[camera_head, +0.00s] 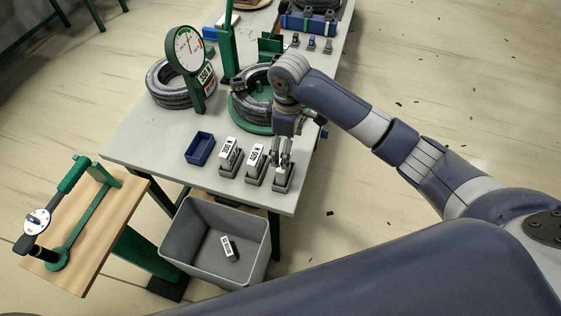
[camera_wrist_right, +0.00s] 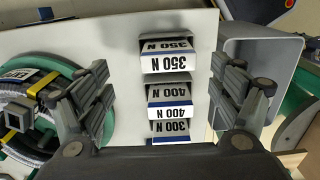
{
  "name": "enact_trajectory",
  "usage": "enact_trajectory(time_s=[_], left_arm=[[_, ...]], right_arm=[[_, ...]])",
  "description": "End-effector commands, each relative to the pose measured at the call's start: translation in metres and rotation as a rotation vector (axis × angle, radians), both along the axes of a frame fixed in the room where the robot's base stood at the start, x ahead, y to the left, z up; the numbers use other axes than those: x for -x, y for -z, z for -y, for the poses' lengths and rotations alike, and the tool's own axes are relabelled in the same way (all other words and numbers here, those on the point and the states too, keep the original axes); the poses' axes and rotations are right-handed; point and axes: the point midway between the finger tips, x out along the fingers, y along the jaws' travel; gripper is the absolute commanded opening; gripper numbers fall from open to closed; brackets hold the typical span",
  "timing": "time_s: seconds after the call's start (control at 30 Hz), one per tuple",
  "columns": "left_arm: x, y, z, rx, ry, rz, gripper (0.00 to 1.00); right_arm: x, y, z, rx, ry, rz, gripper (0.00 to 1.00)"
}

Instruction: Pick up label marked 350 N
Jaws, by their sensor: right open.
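The white label marked 350 N (camera_wrist_right: 167,62) sits on a grey block holder in the right wrist view, above the 400 N label (camera_wrist_right: 169,103) and the 300 N label (camera_wrist_right: 170,128). My right gripper (camera_wrist_right: 160,72) is open, its fingers apart on either side of the label row. In the head view the right gripper (camera_head: 282,150) is over the rightmost holder (camera_head: 283,181), hiding most of its label. There the 300 N label (camera_head: 228,152) and 400 N label (camera_head: 256,164) stand to its left. My left gripper is not in view.
The grey table (camera_head: 150,140) also bears a blue tray (camera_head: 199,148), a dial gauge (camera_head: 187,48) and hose coils (camera_head: 168,88). A grey bin (camera_head: 190,240) below the front edge holds a loose label (camera_head: 228,248). A wooden stand (camera_head: 85,250) is at left.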

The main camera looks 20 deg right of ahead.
Motion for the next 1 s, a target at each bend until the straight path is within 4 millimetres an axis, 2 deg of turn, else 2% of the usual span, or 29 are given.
enact_trajectory(time_s=[0.03,0.2,0.33,0.47,0.6,0.7,0.83,0.97,1.0], left_arm=[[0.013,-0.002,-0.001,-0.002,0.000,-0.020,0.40],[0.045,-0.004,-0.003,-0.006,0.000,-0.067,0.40],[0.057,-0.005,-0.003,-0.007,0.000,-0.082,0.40],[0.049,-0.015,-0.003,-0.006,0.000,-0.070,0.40],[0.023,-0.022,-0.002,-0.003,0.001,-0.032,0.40],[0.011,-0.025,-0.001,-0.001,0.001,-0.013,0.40],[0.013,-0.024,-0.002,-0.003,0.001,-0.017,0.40],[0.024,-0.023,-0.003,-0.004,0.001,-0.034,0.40],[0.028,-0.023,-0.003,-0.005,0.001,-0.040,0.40]], right_arm=[[0.002,0.009,0.000,0.001,0.001,-0.006,0.86],[0.001,0.031,-0.001,-0.001,0.001,-0.002,0.86],[0.001,0.040,-0.002,-0.001,0.001,-0.002,0.86],[0.002,0.054,-0.006,-0.001,0.002,-0.004,0.86],[0.001,0.076,-0.010,0.001,0.002,-0.003,0.86],[0.001,0.086,-0.009,0.000,0.002,-0.002,0.86],[0.001,0.091,-0.009,0.000,0.001,0.000,0.86],[0.001,0.091,-0.010,-0.001,0.001,0.001,0.86],[0.001,0.091,-0.010,-0.001,0.001,0.001,0.81]])
